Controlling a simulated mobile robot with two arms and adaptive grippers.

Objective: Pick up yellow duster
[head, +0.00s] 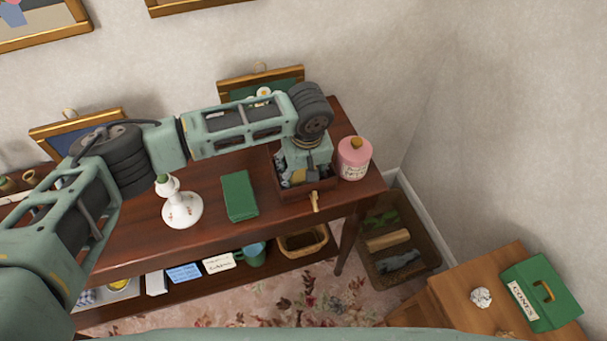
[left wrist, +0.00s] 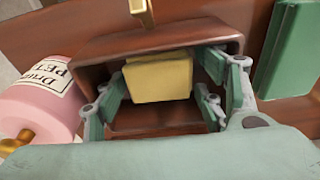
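The yellow duster (left wrist: 158,80) is a pale yellow block inside a small dark-wood box (left wrist: 215,42), which has a brass handle at its front. In the left wrist view my left gripper (left wrist: 161,95) reaches down into the box with its fingers apart, one on each side of the duster. The fingertips are close to its sides; I cannot tell whether they touch. In the head view the gripper (head: 305,177) hangs over the box (head: 291,195), and only a bit of the duster (head: 299,176) shows between the fingers. My right gripper is not in view.
A pink jar (head: 354,162) stands close to the right of the box. A framed picture (head: 235,88) leans behind. A basket (head: 400,280) stands on the floor at right.

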